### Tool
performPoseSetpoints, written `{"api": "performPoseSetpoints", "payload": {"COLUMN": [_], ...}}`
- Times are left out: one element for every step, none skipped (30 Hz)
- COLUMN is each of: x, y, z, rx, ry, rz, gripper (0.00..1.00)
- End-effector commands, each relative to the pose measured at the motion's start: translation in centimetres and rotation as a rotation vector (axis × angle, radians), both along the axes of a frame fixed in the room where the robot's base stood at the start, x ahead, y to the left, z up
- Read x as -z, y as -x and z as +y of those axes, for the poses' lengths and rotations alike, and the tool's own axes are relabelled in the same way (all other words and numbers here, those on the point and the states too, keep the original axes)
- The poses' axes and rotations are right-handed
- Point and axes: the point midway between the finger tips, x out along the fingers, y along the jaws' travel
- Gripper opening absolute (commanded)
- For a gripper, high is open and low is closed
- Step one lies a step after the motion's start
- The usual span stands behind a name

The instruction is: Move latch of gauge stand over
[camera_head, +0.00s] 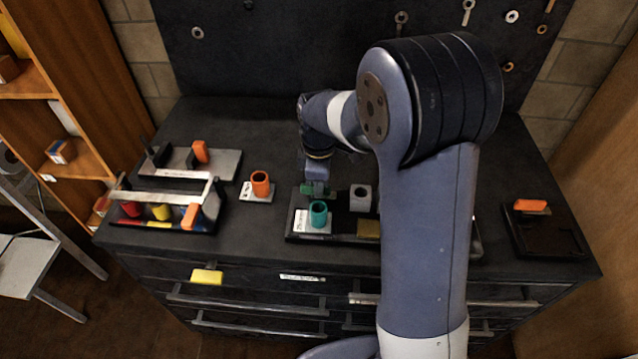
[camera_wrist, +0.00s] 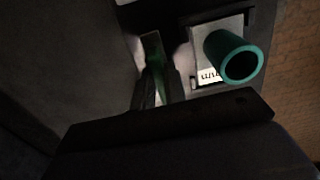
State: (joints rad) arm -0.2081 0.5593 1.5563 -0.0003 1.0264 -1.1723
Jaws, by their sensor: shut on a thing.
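My gripper (camera_head: 315,187) points down at the back left of a black stand (camera_head: 292,226) near the bench's front. It is shut on a green piece, likely the latch, which shows between the fingers in the wrist view (camera_wrist: 157,72) and beside the gripper in the head view (camera_head: 305,188). A teal hollow cylinder (camera_head: 318,213) stands upright just in front of the gripper, on a pale labelled plate (camera_head: 304,228). The cylinder shows right of the fingers in the wrist view (camera_wrist: 235,55). The gripper hides part of the green piece. The label is only partly readable.
A grey cylinder (camera_head: 360,197) stands right of the teal one; my arm hides the stand's right part. An orange cylinder (camera_head: 260,183) stands to the left. Further left is a rack with a raised bar (camera_head: 160,197). A dark tray with an orange block (camera_head: 531,205) lies right.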

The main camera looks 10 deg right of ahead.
Motion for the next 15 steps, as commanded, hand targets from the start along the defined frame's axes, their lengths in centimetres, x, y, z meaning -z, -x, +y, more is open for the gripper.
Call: {"api": "performPoseSetpoints", "payload": {"x": [-0.09,-0.1,-0.1,-0.1,-0.1,-0.1,-0.1,-0.11,-0.11,-0.11,-0.11,-0.11,-0.11,-0.11,-0.11], "y": [-0.09,-0.1,-0.1,-0.1,-0.1,-0.1,-0.1,-0.1,-0.1,-0.11,-0.11,-0.11,-0.11,-0.11,-0.11], "z": [0.03,0.03,0.03,0.03,0.03,0.03,0.03,0.03,0.03,0.03,0.03,0.03,0.03,0.03,0.03], "rx": [-0.006,-0.008,-0.011,-0.012,-0.013,-0.014,-0.015,-0.015,-0.015,-0.015,-0.015,-0.015,-0.015,-0.015,-0.015], "ry": [-0.001,-0.001,-0.001,-0.001,-0.001,-0.001,-0.001,-0.001,-0.001,-0.001,-0.001,-0.001,-0.001,-0.001,-0.001], "rz": [-0.003,-0.003,-0.003,-0.003,-0.003,-0.003,-0.003,-0.003,-0.003,-0.003,-0.003,-0.003,-0.003,-0.003,-0.003], "gripper": [0.0,0.0,0.0,0.0,0.0,0.0,0.0,0.0,0.0,0.0,0.0,0.0,0.0,0.0,0.14]}}
